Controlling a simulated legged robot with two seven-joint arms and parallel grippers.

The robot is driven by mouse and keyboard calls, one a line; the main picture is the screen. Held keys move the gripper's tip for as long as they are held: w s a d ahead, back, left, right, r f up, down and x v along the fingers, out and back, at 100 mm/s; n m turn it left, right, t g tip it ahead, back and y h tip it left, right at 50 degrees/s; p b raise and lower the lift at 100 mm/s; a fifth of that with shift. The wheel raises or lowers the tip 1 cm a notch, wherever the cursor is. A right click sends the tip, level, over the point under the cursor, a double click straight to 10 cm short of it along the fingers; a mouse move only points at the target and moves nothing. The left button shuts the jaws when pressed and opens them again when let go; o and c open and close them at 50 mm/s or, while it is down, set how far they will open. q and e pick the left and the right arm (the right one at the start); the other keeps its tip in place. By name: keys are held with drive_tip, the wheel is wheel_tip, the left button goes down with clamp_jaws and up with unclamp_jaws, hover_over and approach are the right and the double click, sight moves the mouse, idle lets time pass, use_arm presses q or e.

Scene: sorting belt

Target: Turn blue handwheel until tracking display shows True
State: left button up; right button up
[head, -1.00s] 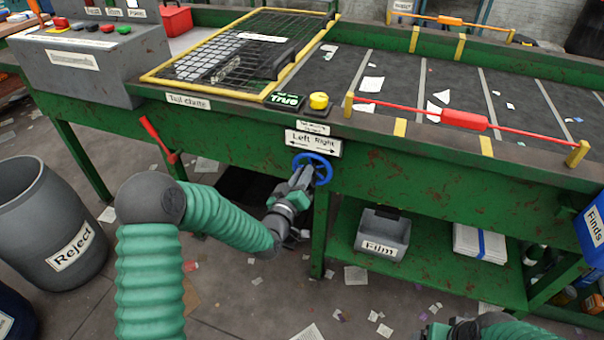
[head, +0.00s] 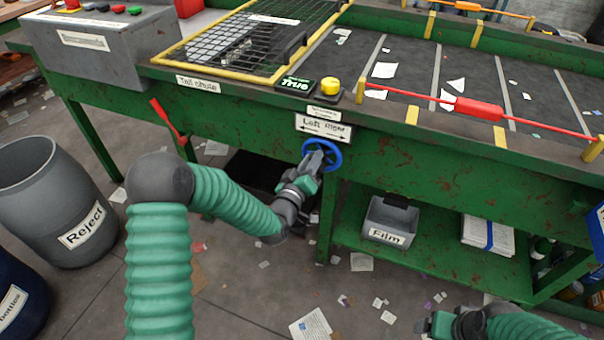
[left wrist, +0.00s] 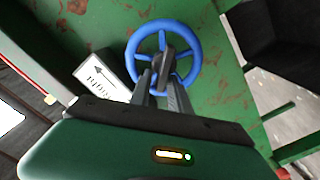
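The blue handwheel (head: 334,151) is on the green front panel of the belt frame, below a Left/Right arrow sign (head: 323,128). The tracking display (head: 296,84) reads True in green letters. My left gripper (head: 318,163) is at the handwheel's left and lower part. In the left wrist view, its two fingers (left wrist: 160,88) reach over the lower rim of the handwheel (left wrist: 134,52) towards the grey hub (left wrist: 165,62). Whether they press on it is not clear. My right gripper (head: 428,325) is at the bottom edge, away from the wheel, its fingers mostly unclear.
A yellow button (head: 329,87) sits beside the display. A red lever (head: 167,121) sticks out of the panel to the left. A grey Reject barrel (head: 62,205) stands at left, and a Film bin (head: 388,222) sits on the lower shelf. Paper scraps litter the floor.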

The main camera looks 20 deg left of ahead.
use_arm(q)
drive_tip(key=s+p, duration=0.8)
drive_tip(key=s, duration=0.8)
drive_tip(key=shift+s+a, duration=0.35)
drive_tip(key=shift+a, duration=0.1)
use_arm(e)
drive_tip(key=w+v, duration=0.1)
drive_tip(key=v, duration=0.6)
drive_tip(key=shift+w+r, duration=0.5)
drive_tip(key=shift+w, duration=0.05)
drive_tip(key=shift+d, duration=0.1)
